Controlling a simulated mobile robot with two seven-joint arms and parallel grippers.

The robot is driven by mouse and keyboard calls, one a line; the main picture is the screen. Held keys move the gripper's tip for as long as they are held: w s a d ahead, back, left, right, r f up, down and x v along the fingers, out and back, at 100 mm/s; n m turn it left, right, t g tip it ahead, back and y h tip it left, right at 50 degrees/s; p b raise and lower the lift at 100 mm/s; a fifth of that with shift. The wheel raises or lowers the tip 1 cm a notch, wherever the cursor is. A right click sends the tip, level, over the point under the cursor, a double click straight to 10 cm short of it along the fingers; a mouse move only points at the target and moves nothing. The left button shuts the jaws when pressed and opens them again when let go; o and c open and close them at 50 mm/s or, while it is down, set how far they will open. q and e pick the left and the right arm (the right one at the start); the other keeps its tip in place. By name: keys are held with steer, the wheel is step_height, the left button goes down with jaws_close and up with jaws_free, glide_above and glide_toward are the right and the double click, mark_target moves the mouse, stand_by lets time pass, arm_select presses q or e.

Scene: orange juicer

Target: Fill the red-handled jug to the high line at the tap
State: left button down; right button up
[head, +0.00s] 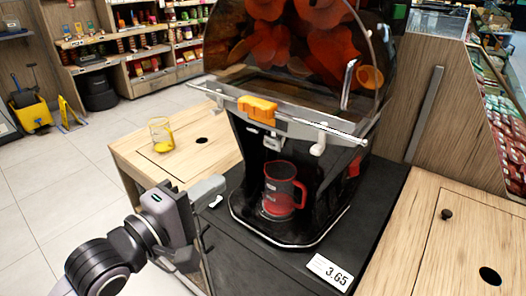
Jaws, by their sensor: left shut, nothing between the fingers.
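The red-handled jug (279,192) stands upright on the tray of the orange juicer, inside the dark bay under the tap. Its red handle faces right. I cannot make out its level lines or how full it is. The tap (273,142) is above the jug, with a white lever (318,143) to its right. My left gripper (212,190) is shut and empty, to the left of the jug and apart from it, near the left edge of the juicer. My right gripper is not in view.
An orange latch (258,109) sits on the juicer's front rail. Another jug with yellow on it (161,135) stands on the wooden counter (205,150) at left. A 3.65 price card (330,271) lies at the front. The right wooden counter (450,240) is mostly bare.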

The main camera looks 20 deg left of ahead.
mark_target(272, 144)
arm_select(q)
steer(key=x, duration=1.4)
steer(key=shift+p, duration=0.3)
steer(key=shift+w+d+f+t+b, duration=0.15)
steer(key=shift+w+f+t+b, duration=0.3)
steer(key=shift+b, duration=0.65)
steer(key=shift+r, duration=0.3)
